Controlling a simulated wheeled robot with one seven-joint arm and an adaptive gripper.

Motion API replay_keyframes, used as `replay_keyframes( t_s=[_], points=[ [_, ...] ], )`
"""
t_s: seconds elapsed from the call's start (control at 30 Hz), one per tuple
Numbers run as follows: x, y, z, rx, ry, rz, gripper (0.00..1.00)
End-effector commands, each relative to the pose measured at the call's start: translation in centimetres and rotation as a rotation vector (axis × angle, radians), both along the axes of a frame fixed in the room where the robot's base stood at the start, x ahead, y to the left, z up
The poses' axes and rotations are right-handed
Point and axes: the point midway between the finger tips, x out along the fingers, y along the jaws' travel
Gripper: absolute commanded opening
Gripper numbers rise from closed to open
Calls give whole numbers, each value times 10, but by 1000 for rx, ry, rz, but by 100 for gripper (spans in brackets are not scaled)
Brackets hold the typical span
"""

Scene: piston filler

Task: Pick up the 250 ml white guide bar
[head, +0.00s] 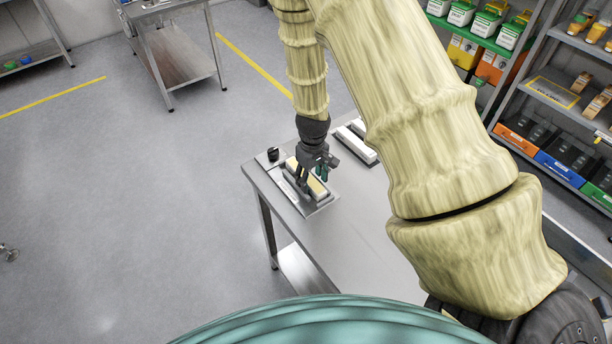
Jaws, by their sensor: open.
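My gripper (313,186) points down over the near-left end of the metal table, with its fingers apart. Below it, a pale cream-white bar (319,190) lies on a grey tray (322,204). The fingers partly cover this bar, and I cannot tell whether they touch it. A second set with a white bar (356,145) lies farther back to the right, partly hidden by my arm. No size label is readable, so I cannot tell which bar is the 250 ml one.
A small black item (272,154) sits at the left corner of the metal table (345,235). Shelves (560,110) with bins and boxes stand at the right. Another metal table (175,55) is at the back left. The floor on the left is mostly clear.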

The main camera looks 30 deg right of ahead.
Motion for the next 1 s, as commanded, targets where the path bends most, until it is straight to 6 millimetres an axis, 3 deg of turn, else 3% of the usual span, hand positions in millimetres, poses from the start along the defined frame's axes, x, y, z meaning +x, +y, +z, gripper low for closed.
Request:
replay_keyframes(
  t_s=[0.37,0.67,1.0],
  points=[
    [0,0,-5,0,0,0,54],
    [0,0,-5,0,0,0,0],
    [1,0,-3,-1,-1,0,0]
  ],
)
